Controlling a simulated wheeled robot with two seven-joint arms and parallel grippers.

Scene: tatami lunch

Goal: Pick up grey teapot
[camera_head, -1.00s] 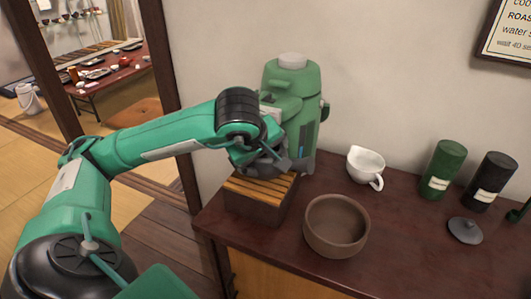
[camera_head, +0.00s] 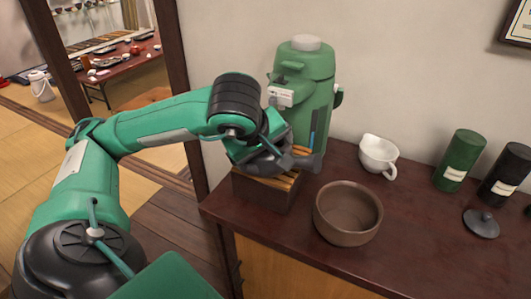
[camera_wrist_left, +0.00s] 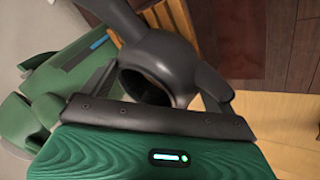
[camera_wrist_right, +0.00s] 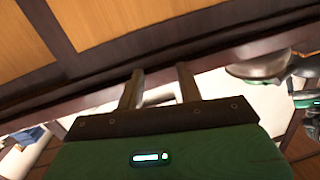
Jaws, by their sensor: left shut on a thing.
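The grey teapot (camera_head: 304,160) is dark grey and sits at the slatted wooden stand (camera_head: 264,194), in front of the green dispenser. In the left wrist view the teapot (camera_wrist_left: 180,47) shows its round open mouth between my fingers. My left gripper (camera_wrist_left: 158,92) is shut on it; in the head view the left gripper (camera_head: 270,158) partly hides the pot. I cannot tell whether the pot touches the slats. My right gripper (camera_wrist_right: 158,88) shows only in its own wrist view, fingers apart and empty, near the wooden cabinet front.
A green dispenser (camera_head: 305,85) stands close behind the teapot. A brown bowl (camera_head: 345,225) and white pitcher (camera_head: 378,153) are to its right on the dark counter (camera_head: 420,245). Green (camera_head: 460,160) and black (camera_head: 505,175) canisters and a grey lid (camera_head: 481,223) lie farther right.

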